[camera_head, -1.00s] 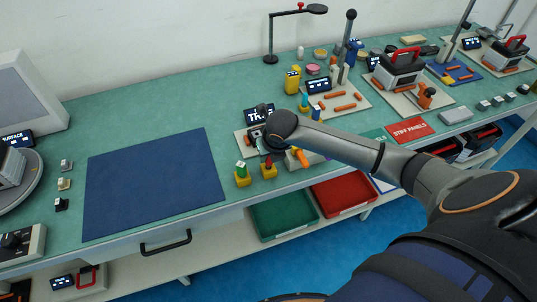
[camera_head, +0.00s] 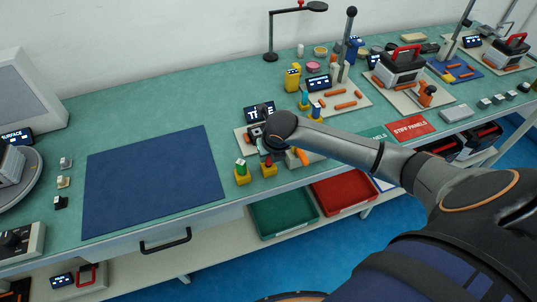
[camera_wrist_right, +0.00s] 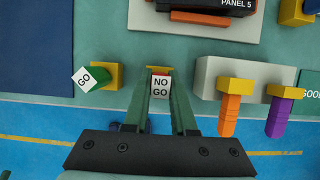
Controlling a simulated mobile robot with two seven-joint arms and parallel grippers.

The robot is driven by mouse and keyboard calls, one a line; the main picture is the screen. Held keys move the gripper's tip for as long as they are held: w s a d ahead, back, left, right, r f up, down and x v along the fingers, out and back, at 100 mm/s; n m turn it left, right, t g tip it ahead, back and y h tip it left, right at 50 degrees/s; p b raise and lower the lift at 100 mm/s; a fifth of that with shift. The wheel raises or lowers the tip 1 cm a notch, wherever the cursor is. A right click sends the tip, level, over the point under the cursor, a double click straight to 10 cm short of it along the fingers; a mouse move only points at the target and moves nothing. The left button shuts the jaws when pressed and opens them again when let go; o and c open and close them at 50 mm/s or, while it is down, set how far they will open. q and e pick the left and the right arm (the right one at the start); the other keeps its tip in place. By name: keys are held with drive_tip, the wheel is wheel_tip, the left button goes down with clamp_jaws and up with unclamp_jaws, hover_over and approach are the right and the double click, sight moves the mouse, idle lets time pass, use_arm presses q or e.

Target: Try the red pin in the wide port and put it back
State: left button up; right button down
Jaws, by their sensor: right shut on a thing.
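My right gripper (camera_head: 268,153) is over the front edge of the bench, pointing down at the red pin (camera_head: 268,162). In the right wrist view its two fingers (camera_wrist_right: 160,108) are closed on the pin's head, a white block marked NO GO (camera_wrist_right: 160,87). The red pin stands at its yellow holder (camera_head: 268,171); I cannot tell how deeply it is seated. A green pin (camera_head: 241,165) marked GO stands to the left in another yellow holder (camera_head: 242,179). The panel 5 fixture (camera_wrist_right: 205,14) lies just behind; I cannot make out the wide port. My left gripper is not in view.
A grey block with orange and purple handled tools (camera_wrist_right: 230,75) stands right of the red pin. A blue mat (camera_head: 150,180) lies clear at left. Green (camera_head: 283,222) and red (camera_head: 345,193) bins sit below the bench edge. A display (camera_head: 260,112) stands behind the gripper.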

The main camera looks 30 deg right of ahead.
drive_tip(key=shift+f, duration=0.45)
idle(0.5)
idle(1.0)
drive_tip(key=c, duration=0.7)
unclamp_jaws()
drive_tip(key=shift+o, duration=0.2)
drive_tip(key=v, duration=1.2)
drive_tip(key=shift+r, duration=0.25)
